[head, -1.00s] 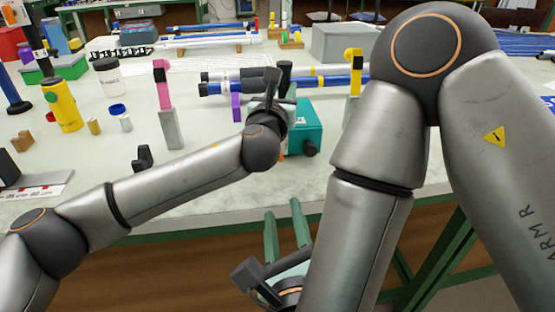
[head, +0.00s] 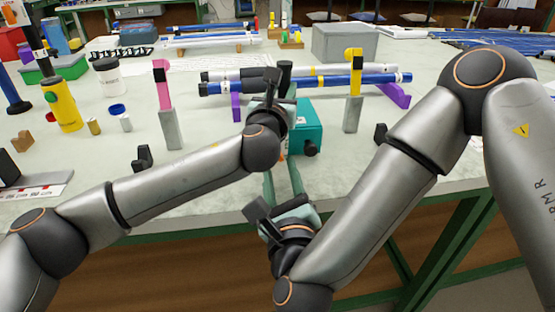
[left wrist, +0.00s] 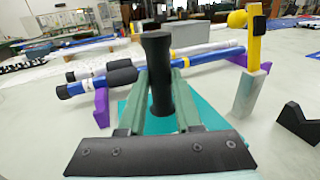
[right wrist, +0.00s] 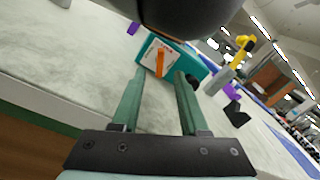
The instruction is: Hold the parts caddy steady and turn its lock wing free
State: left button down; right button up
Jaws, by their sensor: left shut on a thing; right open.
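The teal parts caddy (head: 309,117) stands near the table's front edge in the head view. Its upright black post handle (left wrist: 157,70) shows in the left wrist view, with my left gripper (head: 279,92) shut on it. My right gripper (head: 283,172) is open and empty at the front edge, short of the caddy.
Blue and white rods (head: 340,83) lie on purple supports behind the caddy. A yellow-topped post (head: 352,100) is right of it and a pink-topped post (head: 166,100) left. Small black V-blocks (head: 143,158) stand on the table. The table's front left is mostly clear.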

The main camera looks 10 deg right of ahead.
aim_at(277, 175)
jog(key=shift+w+d, duration=0.1)
jog(key=shift+w, duration=1.9)
jog(key=shift+c, duration=0.3)
grip_shut()
